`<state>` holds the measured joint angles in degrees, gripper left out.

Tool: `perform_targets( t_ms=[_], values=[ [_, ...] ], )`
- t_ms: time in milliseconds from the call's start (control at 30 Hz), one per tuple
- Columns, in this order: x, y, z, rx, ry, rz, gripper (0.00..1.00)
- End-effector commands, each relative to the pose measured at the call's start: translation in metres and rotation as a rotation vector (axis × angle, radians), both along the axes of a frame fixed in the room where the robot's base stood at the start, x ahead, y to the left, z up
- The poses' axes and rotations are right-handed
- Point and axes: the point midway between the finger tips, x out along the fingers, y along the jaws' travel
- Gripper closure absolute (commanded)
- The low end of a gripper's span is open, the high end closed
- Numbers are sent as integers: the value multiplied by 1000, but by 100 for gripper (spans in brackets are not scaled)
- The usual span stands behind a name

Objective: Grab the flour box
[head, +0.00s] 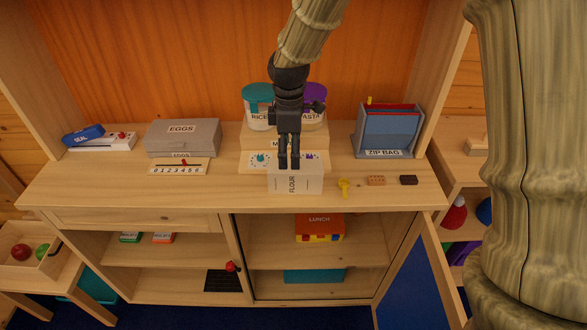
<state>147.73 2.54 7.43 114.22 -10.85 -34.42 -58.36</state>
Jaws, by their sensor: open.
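The flour box (309,184) is a cream-white box with a vertical "FLOUR" label, standing near the front edge of the wooden counter (100,188). My gripper (289,166) comes down from above, its dark fingers pointing downward at the box's upper part. The fingers overlap the top of the box in the head view. I cannot tell whether they touch it or straddle it. The gripper is open, with a narrow gap showing between the fingers. My gripper partly hides the box's top and the things behind it.
Behind the box are a stepped wooden stand with dials (258,159), a rice jar (257,94) and a pasta jar (315,93). A grey eggs box (182,135) is left, a zip bag holder (386,130) right. A yellow clip (344,186) and small blocks lie right of the flour box.

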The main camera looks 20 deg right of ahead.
Motion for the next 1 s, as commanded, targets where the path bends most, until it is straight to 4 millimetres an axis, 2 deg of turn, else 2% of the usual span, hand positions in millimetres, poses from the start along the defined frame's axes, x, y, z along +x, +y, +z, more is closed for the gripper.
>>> perform_targets(
  t_ms=[300,667,1000],
  values=[
    [-3,-11,-38,0,2,-18,21],
    [-3,-12,-56,0,3,-16,21],
    [-2,-18,-90,-1,1,-13,21]
  ],
)
